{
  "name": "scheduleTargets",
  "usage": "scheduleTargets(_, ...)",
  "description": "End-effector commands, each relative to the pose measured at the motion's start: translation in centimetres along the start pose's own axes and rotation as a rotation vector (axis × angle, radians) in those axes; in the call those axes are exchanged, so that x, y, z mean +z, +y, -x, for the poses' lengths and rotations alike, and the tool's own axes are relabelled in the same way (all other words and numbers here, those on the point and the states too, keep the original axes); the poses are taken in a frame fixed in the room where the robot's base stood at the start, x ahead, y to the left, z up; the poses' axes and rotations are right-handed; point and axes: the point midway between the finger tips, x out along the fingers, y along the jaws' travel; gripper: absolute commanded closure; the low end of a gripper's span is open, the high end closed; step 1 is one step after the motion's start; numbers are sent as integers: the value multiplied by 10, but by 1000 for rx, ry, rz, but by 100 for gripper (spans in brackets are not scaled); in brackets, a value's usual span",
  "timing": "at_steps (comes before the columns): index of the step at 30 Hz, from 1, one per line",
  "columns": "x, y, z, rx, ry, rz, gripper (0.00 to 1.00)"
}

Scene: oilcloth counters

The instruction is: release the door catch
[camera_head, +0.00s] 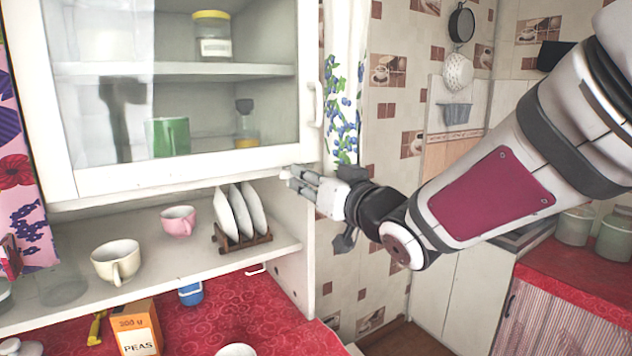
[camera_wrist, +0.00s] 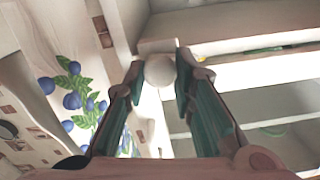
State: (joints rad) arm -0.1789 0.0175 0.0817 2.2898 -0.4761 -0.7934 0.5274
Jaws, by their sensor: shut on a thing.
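The white-framed glass cabinet door (camera_head: 180,178) fills the upper left of the head view and looks closed. It has a white upright handle (camera_head: 318,103) on its right edge. My gripper (camera_head: 293,176) is at the door's lower right corner. In the wrist view my gripper's two fingers are shut on a round whitish knob (camera_wrist: 159,71), one fingertip on each side. A small pale block (camera_wrist: 157,46) sits just beyond the knob. I take the knob to be the door catch. In the head view my fingers mostly hide it.
Below the door, an open shelf (camera_head: 190,262) holds a cream cup (camera_head: 116,262), a pink cup (camera_head: 179,221) and a rack of plates (camera_head: 240,212). A PEAS box (camera_head: 137,328) stands on the red counter (camera_head: 270,318). A blueberry-print curtain (camera_head: 343,95) hangs right of the door.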

Motion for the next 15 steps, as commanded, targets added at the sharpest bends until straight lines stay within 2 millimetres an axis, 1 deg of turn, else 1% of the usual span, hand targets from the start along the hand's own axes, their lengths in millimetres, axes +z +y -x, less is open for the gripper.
scheduleTargets(3, 1, 1, -2, -2, 5, 102, 100)
scheduleTargets(6, 1, 0, -1, -2, 4, 165, 100)
scheduleTargets(9, 0, 0, -1, -1, 3, 196, 100)
scheduleTargets(15, -1, -1, 0, -1, 2, 200, 100)
